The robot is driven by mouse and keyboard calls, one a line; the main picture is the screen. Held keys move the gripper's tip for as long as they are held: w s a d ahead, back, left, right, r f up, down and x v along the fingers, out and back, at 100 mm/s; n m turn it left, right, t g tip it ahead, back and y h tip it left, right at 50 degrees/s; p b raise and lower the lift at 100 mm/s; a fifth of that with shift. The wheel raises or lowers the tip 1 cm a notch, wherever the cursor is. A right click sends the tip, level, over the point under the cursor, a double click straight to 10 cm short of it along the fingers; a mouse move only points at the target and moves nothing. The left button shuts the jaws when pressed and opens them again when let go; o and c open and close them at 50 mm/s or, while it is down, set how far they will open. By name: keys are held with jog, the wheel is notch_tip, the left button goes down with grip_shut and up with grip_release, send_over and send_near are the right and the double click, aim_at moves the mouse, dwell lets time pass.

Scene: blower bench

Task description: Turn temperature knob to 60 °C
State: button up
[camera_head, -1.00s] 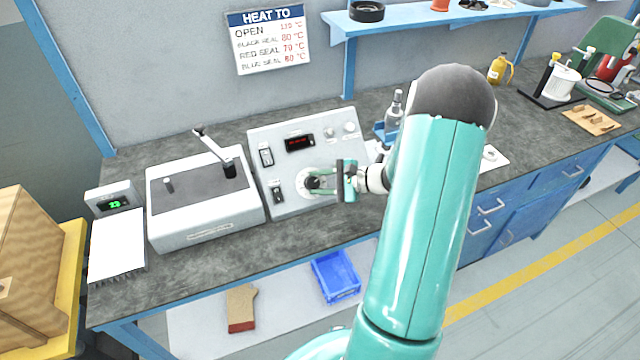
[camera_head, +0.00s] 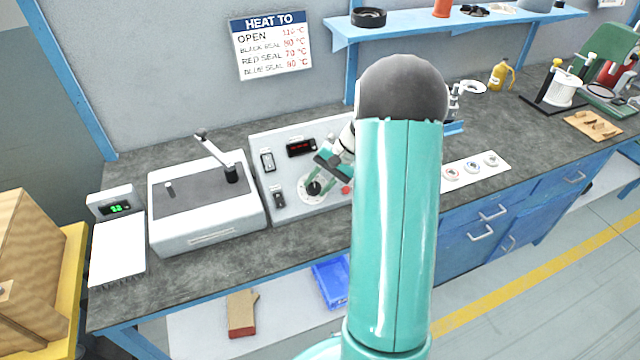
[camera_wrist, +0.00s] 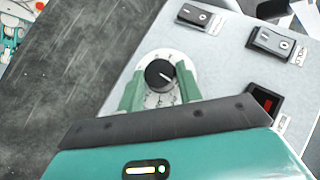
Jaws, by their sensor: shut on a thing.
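The temperature knob (camera_wrist: 160,74) is black with a light pointer line, on a white round dial (camera_wrist: 152,98) with dark marks. In the wrist view my gripper (camera_wrist: 160,88) has its green fingers on either side of the knob, shut on it. In the head view the knob (camera_head: 314,188) sits low on the grey control panel (camera_head: 268,140), with my gripper (camera_head: 318,184) reaching it from the upper right. The panel has a red digital display (camera_head: 300,148), whose digits are too small to read. The dial's numbers are also not readable.
Two black rocker switches (camera_wrist: 194,17) (camera_wrist: 271,41) are on the panel near the dial. A white machine with a lever (camera_head: 205,200) stands left of the panel. A wall sign (camera_head: 271,45) lists temperatures. A blue tray (camera_head: 332,280) lies below the bench. My arm hides the panel's right side.

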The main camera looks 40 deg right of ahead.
jog(key=n+g+h, duration=0.1)
jog(key=n+h, duration=0.1)
jog(key=shift+w+a+r+n+g, duration=0.15)
jog(key=shift+w+a+n+g, duration=0.05)
jog(key=shift+n+g, duration=0.2)
jog(key=n+h, duration=0.1)
jog(key=n+g+h, duration=0.1)
jog(key=n+h, duration=0.1)
jog(key=shift+w+a+g, duration=0.1)
jog(key=shift+a+g, duration=0.2)
jog(key=n+h, duration=0.2)
jog(key=h, duration=0.1)
jog(key=shift+a+g, duration=0.3)
jog(key=n+h, duration=0.2)
jog(key=shift+a+n+h, duration=0.25)
jog(key=shift+n+h, duration=0.15)
jog(key=n+h, duration=0.1)
jog(key=n+t+h, duration=0.1)
jog(key=n+h, duration=0.2)
jog(key=shift+s+a+f+n+h, duration=0.2)
jog(key=shift+a+f+n+h, duration=0.15)
jog(key=shift+n+h, duration=0.05)
jog(key=n+t+h, duration=0.2)
jog(key=shift+s+f+n, duration=0.15)
jog(key=shift+n, duration=0.25)
jog(key=shift+s+f+n+t+h, duration=0.1)
jog(key=shift+n+t+h, duration=0.6)
jog(key=shift+n+t, duration=0.4)
